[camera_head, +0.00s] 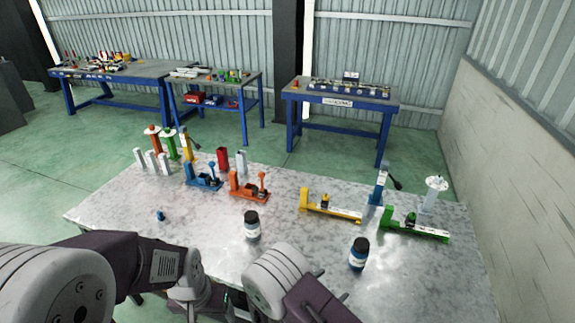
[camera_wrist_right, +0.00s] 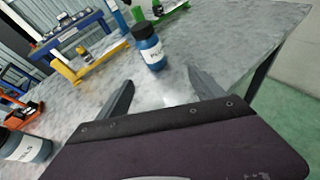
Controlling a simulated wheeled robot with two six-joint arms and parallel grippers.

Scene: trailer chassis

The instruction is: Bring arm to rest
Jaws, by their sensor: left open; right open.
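My right gripper (camera_wrist_right: 163,92) is open and empty in the right wrist view, its two dark fingers spread above the grey table top (camera_wrist_right: 225,45). A dark blue bottle with a white label (camera_wrist_right: 148,52) stands upright beyond the fingertips, apart from them. It also shows in the head view (camera_head: 358,254). A second bottle (camera_head: 252,226) stands to its left, and shows at the lower left of the wrist view (camera_wrist_right: 22,146). My left arm comes in from the left in the head view; its wrist and gripper (camera_head: 205,303) are low at the table's near edge, fingers mostly hidden.
A blue clamp (camera_head: 203,177), an orange clamp (camera_head: 249,188), a yellow fixture (camera_head: 330,207) and a green fixture (camera_head: 414,224) stand across the table. White blocks (camera_head: 153,161) and a small blue piece (camera_head: 160,216) are at left. The right front table top is clear.

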